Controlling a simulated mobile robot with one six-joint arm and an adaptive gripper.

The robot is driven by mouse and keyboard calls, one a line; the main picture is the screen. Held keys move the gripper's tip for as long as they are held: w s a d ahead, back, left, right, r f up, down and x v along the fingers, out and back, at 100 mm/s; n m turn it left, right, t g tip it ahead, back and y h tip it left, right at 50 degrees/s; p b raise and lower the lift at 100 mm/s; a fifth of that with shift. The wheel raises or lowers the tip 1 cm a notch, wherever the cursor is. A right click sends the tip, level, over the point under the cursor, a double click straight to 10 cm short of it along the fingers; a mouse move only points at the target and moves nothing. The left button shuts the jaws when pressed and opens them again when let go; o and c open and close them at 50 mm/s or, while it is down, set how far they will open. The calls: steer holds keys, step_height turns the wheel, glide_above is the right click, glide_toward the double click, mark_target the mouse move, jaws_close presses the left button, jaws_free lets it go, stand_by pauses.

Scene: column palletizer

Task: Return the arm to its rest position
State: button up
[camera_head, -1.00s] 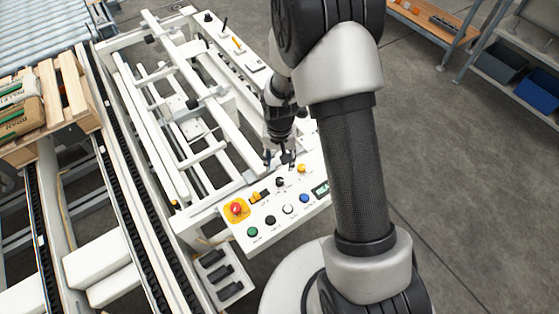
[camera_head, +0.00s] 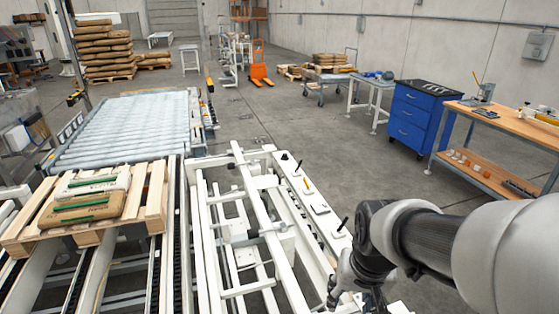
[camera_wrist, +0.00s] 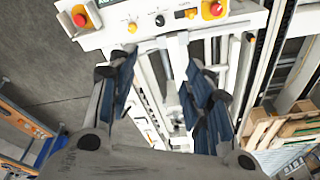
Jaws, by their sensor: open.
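My arm reaches in from the lower right of the head view, and its wrist end is cut off by the bottom edge. My gripper (camera_wrist: 160,88) shows in the wrist view with its two dark, blue-padded fingers spread apart and nothing between them. Beyond the fingertips is the white control panel (camera_wrist: 118,34) at the top of the wrist view. It carries a red emergency button on yellow (camera_wrist: 80,17), a second red one (camera_wrist: 213,8), and several small knobs. The fingers appear apart from the panel.
The white machine frame (camera_head: 226,190) stands left of my arm. A wooden pallet (camera_head: 155,200) with sacks (camera_head: 88,205) lies beside it, below a roller conveyor (camera_head: 125,130). A blue drawer cabinet (camera_head: 418,118) and wooden workbench (camera_head: 510,122) stand at right. Grey floor is clear between.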

steer(key=s+r+n+t, duration=0.1)
steer(key=s+r, duration=0.2)
steer(key=s, duration=0.3)
steer(key=s+r+t, duration=0.1)
steer(key=s+r, duration=0.2)
steer(key=s, duration=0.4)
steer(key=shift+s+r+n+b, duration=0.2)
steer(key=shift+r+n+b, duration=0.1)
steer(key=shift+n+b, duration=0.1)
